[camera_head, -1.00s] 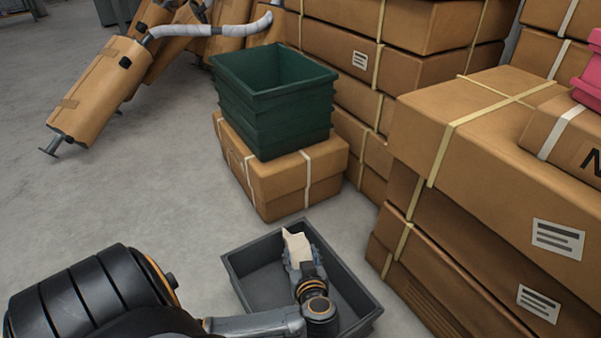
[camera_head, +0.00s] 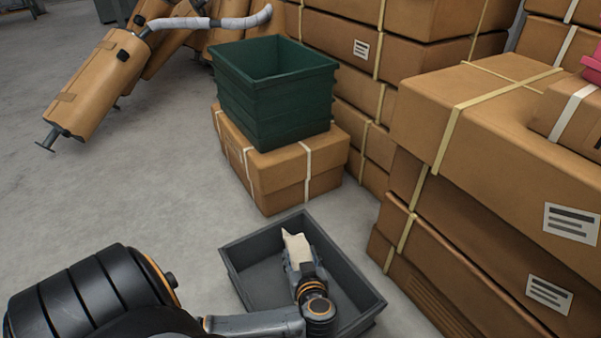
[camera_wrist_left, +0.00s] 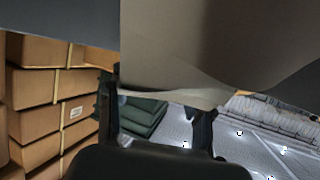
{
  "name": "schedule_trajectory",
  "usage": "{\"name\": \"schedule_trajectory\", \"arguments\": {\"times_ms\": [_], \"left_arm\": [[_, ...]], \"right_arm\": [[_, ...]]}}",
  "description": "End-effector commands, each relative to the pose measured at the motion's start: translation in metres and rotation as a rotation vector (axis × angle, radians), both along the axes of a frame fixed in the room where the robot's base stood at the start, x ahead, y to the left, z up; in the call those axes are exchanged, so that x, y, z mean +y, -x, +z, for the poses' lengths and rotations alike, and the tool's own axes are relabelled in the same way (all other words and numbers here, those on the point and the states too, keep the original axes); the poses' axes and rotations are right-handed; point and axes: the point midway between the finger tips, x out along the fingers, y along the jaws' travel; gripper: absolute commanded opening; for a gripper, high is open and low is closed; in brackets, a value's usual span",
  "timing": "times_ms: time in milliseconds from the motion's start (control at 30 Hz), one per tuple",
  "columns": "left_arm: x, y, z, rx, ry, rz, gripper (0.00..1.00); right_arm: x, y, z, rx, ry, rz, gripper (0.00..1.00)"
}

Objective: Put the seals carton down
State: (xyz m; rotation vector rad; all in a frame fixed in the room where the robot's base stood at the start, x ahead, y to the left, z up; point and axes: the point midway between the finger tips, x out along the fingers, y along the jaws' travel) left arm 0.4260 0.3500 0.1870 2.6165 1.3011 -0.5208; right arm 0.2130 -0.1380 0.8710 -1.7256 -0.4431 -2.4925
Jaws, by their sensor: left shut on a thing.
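The seals carton (camera_head: 295,246) is a small cream box in my left gripper (camera_head: 300,262). In the head view it shows above or inside a dark grey tray (camera_head: 248,290); I cannot tell whether it touches the tray's floor. In the left wrist view the carton (camera_wrist_left: 215,45) fills the top middle as a large beige surface, close to the camera. The fingers of the left gripper (camera_wrist_left: 158,112) stand on either side of its lower part, shut on it. The gripper and wrist hide part of the carton in the head view. My right gripper is not seen.
A green bin (camera_head: 275,105) stands on a strapped carton (camera_head: 262,172) behind the tray. Stacked strapped cartons (camera_head: 470,120) rise close on the right. Wrapped mufflers (camera_head: 95,85) lean at the back left. The grey floor (camera_head: 130,190) on the left is clear.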

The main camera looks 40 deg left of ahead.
Motion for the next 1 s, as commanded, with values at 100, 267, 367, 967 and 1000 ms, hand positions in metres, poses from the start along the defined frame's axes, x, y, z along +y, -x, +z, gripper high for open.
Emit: {"name": "schedule_trajectory", "arguments": {"times_ms": [100, 267, 367, 967, 1000], "left_arm": [[0.0, 0.0, -0.002, -0.001, -0.002, 0.001, 0.07], [0.0, 0.0, -0.003, 0.0, 0.0, 0.0, 0.72], [0.0, 0.0, -0.003, 0.0, 0.0, 0.0, 0.74], [-0.025, 0.019, 0.028, 0.005, 0.005, 0.001, 0.74], [-0.031, 0.024, 0.032, 0.004, 0.004, 0.0, 0.74]], "right_arm": [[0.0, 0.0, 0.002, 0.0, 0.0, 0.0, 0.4], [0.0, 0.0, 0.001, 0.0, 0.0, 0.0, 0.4], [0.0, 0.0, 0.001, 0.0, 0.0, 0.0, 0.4], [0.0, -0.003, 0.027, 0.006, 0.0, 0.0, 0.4], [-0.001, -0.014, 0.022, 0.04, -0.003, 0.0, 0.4]]}}
